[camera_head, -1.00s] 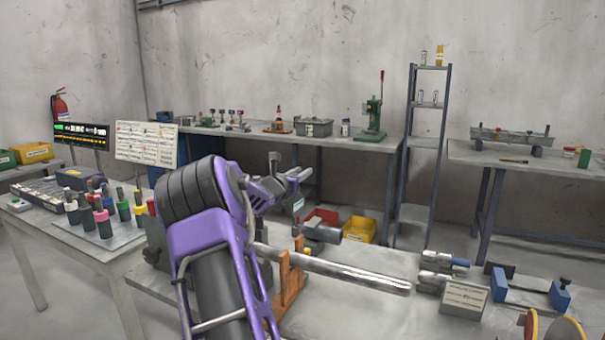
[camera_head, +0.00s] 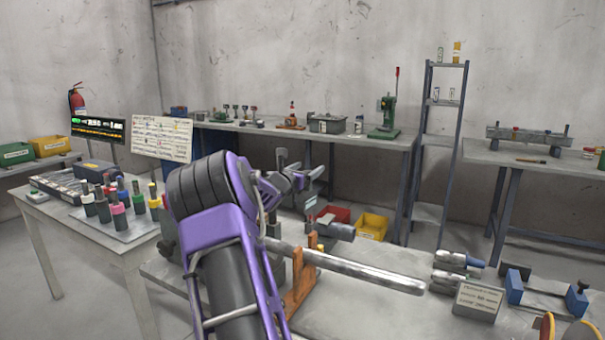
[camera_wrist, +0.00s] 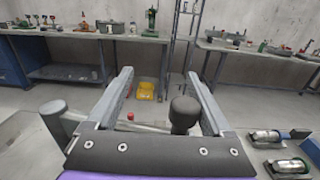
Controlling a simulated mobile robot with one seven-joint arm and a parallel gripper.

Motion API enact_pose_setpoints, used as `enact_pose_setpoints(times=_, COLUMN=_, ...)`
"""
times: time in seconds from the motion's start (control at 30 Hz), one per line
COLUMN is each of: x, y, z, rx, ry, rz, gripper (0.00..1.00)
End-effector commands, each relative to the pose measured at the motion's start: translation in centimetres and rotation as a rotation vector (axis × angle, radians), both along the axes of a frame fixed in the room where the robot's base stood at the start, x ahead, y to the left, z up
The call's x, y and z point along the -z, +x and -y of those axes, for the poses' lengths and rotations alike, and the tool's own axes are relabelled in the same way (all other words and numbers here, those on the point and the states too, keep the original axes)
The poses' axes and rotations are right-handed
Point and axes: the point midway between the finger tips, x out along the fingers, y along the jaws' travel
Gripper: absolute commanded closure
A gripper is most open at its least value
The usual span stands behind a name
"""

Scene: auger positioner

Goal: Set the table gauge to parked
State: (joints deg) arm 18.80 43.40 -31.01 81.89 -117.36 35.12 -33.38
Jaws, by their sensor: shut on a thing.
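My gripper (camera_head: 300,178) reaches over the workbench in the head view, beyond the purple arm. In the wrist view my gripper (camera_wrist: 162,100) shows two grey fingers, with a dark rounded knob (camera_wrist: 184,112) between them. The knob lies against the right finger, and a gap shows on the left. My gripper is shut on this knob. A long metal rod (camera_head: 370,275) runs across the bench, held by an orange bracket (camera_head: 301,275). I cannot single out the table gauge or read a parked mark.
Coloured-top cylinders (camera_head: 120,215) stand on the left table. A lit display (camera_head: 98,128) and a chart board (camera_head: 163,138) stand behind them. Metal cylinders (camera_head: 450,270) and a sign (camera_head: 479,299) are at the bench's right. A yellow bin (camera_head: 372,226) is beyond the bench.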

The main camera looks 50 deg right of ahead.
Motion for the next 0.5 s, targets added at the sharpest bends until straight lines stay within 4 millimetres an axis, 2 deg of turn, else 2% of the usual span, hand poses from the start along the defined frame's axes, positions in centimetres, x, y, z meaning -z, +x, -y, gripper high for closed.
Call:
enact_pose_setpoints(times=0.03, x=-0.1, y=0.7, z=-0.8, rx=-0.014, ry=0.001, rz=0.002, gripper=0.38)
enact_pose_setpoints(times=0.17, x=-0.1, y=0.2, z=-2.4, rx=-0.014, ry=0.002, rz=0.003, gripper=0.38)
enact_pose_setpoints(times=0.27, x=-0.1, y=-0.3, z=-4.4, rx=-0.015, ry=0.002, rz=0.003, gripper=0.38)
enact_pose_setpoints(times=0.5, x=-0.2, y=-2.1, z=-10.0, rx=-0.011, ry=0.003, rz=0.002, gripper=0.38)
